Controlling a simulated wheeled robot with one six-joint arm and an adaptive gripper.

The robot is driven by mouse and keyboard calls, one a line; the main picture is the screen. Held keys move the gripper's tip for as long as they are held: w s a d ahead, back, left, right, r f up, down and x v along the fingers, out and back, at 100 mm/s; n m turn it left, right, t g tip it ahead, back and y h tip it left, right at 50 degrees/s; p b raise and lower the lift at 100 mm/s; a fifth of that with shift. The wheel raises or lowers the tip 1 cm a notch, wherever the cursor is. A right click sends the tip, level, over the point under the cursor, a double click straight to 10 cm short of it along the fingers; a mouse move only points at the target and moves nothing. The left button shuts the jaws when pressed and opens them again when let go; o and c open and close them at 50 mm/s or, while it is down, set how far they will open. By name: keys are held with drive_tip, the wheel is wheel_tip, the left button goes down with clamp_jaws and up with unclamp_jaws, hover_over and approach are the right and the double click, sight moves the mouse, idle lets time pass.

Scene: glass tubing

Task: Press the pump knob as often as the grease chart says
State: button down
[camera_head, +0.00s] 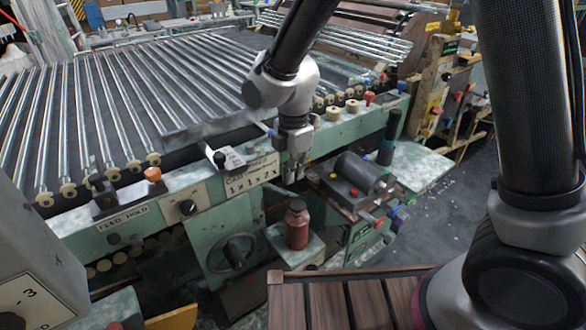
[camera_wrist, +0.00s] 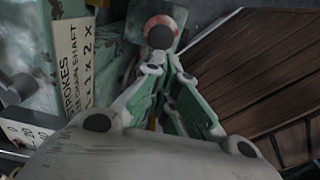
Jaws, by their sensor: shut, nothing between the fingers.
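The grease chart (camera_head: 251,178) is a cream plate on the green machine front, with "1 x 1 x 2 x" readable. In the wrist view the chart (camera_wrist: 76,65) shows parts of "STROKES" and "CHAIN SHAFT"; the rest is cut off or covered. A red bottle-like pot (camera_head: 297,232) with a dark round top, which looks like the pump knob (camera_head: 297,205), stands on a small green ledge. The knob (camera_wrist: 160,32) also shows dark inside a reddish ring. My gripper (camera_head: 293,181) is shut and empty, just above the knob. In the wrist view its fingertips (camera_wrist: 168,68) appear just below the knob; contact cannot be told.
A motor-like cylinder (camera_head: 362,172) with coloured buttons sits right of the gripper. A handwheel (camera_head: 236,251) is left of the pot. Glass tubes (camera_head: 120,95) lie on the rollers behind. A brown slatted surface (camera_head: 345,303) is in front.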

sight(293, 207)
wheel_tip(293, 207, down, 10)
drive_tip(key=shift+f, duration=0.1)
idle(0.4)
wheel_tip(293, 207, down, 2)
drive_tip(key=shift+f, duration=0.1)
drive_tip(key=shift+r, duration=0.55)
wheel_tip(293, 207, up, 13)
drive_tip(key=shift+r, duration=0.1)
idle(0.8)
